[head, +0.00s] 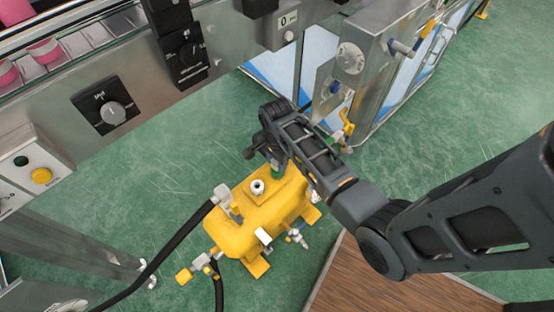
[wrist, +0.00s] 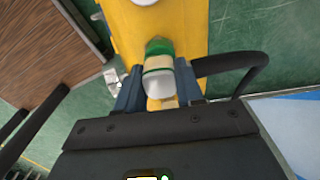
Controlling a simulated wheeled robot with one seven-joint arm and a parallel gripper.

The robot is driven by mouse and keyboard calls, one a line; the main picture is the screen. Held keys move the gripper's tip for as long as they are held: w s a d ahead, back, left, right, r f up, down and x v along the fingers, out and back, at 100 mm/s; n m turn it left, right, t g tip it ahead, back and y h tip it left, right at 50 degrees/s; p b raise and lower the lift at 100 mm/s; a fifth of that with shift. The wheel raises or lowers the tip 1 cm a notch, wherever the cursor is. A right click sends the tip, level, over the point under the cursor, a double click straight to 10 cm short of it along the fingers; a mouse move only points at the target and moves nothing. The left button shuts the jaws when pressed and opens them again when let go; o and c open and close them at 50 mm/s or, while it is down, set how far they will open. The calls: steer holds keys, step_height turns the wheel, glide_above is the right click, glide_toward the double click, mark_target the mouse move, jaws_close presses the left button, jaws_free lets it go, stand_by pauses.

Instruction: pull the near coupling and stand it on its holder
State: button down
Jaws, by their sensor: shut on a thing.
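My gripper (wrist: 158,90) is shut on a green-and-white coupling (wrist: 158,66), with one finger on each side of it. The coupling's green end points at the yellow tank (wrist: 122,32); whether it touches the tank I cannot tell. In the head view my gripper (head: 274,163) is over the back end of the yellow tank (head: 255,222), and only a bit of the coupling's green (head: 276,172) shows below it. I cannot make out which part is the holder.
A black hose (head: 165,250) runs to a grey fitting (head: 222,196) on the tank's left side. Small valves (head: 297,237) stick out at its right. A steel machine (head: 345,75) stands behind. A brown wooden board (head: 385,285) lies at front right. Green floor is open at right.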

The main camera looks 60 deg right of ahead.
steer(key=shift+f, duration=0.45)
steer(key=shift+p, duration=0.55)
stand_by(1.2)
stand_by(0.5)
steer(key=c, duration=0.6)
jaws_free()
steer(key=shift+f, duration=0.1)
step_height(320, 180, up, 8)
steer(key=shift+f+p, duration=0.1)
steer(key=shift+p, duration=0.7)
